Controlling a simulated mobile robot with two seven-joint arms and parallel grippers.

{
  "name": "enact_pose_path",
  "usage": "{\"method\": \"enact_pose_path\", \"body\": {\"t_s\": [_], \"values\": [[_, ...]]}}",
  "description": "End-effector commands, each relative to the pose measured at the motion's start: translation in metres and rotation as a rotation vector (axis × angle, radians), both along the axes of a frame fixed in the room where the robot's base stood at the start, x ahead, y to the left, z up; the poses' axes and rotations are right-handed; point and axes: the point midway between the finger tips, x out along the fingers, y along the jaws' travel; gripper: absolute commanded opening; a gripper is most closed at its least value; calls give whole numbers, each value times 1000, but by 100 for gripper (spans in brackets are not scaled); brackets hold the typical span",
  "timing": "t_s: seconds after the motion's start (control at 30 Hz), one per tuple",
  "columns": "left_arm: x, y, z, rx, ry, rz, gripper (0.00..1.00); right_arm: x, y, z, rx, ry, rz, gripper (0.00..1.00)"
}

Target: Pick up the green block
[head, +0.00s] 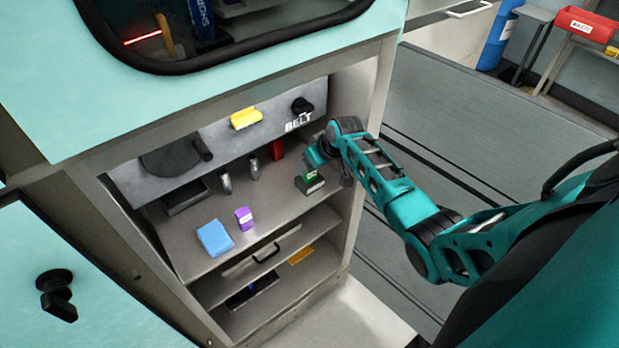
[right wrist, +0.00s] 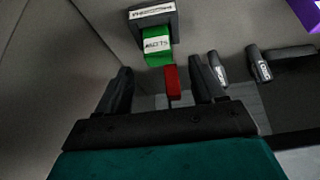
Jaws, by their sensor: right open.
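The green block (head: 311,176) stands on a dark base on the cabinet shelf at the right in the head view. In the right wrist view the green block (right wrist: 157,48) carries a white label and sits beyond the fingertips, apart from them. My right gripper (right wrist: 165,82) is open and empty, its two fingers spread. In the head view the right gripper (head: 328,166) is close above the green block and partly hidden by its own arm. My left gripper is not in view.
On the same shelf are a blue block (head: 214,238), a purple block (head: 243,217), a red block (head: 277,150) and metal posts (head: 253,169). A yellow handle (head: 246,118) and a black knob (head: 302,105) sit on the back panel. The cabinet's right wall (head: 362,110) is near my arm.

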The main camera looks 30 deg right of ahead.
Motion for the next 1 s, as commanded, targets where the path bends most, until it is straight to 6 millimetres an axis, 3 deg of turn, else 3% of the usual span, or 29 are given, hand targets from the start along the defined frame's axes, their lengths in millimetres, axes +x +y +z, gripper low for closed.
{"method": "enact_pose_path", "body": {"t_s": [0.4,0.77,1.0], "values": [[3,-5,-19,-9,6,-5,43,21,1,-41,2,0,-1,68],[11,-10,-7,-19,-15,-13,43,24,1,-45,0,-1,0,68],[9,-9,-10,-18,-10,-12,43,24,1,-45,0,0,-1,46]]}}
